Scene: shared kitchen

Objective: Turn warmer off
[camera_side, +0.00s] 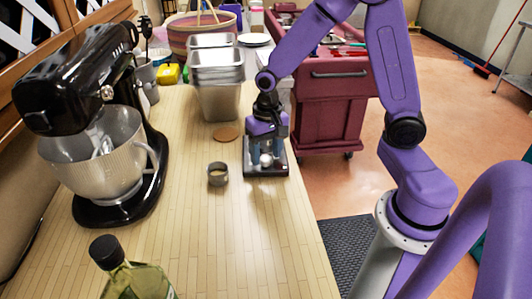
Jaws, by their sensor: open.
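A small black flat device (267,172), which looks like the warmer, sits on the wooden counter near its right edge. A small pale round part shows on top of it. Its switch or control cannot be made out. My gripper (266,154) points down directly over the device, with its fingers apart on either side of the pale part. The fingers hold nothing that I can see. The gripper and wrist hide much of the device's rear, and I cannot tell whether the fingertips touch it.
A small grey ring-like cup (218,174) and a round brown coaster (226,133) lie to the left. Metal pans (217,75) stand behind. A black stand mixer (95,120) is at left, and a bottle (135,280) is in front. The counter between is clear. A red cart (335,105) stands beyond.

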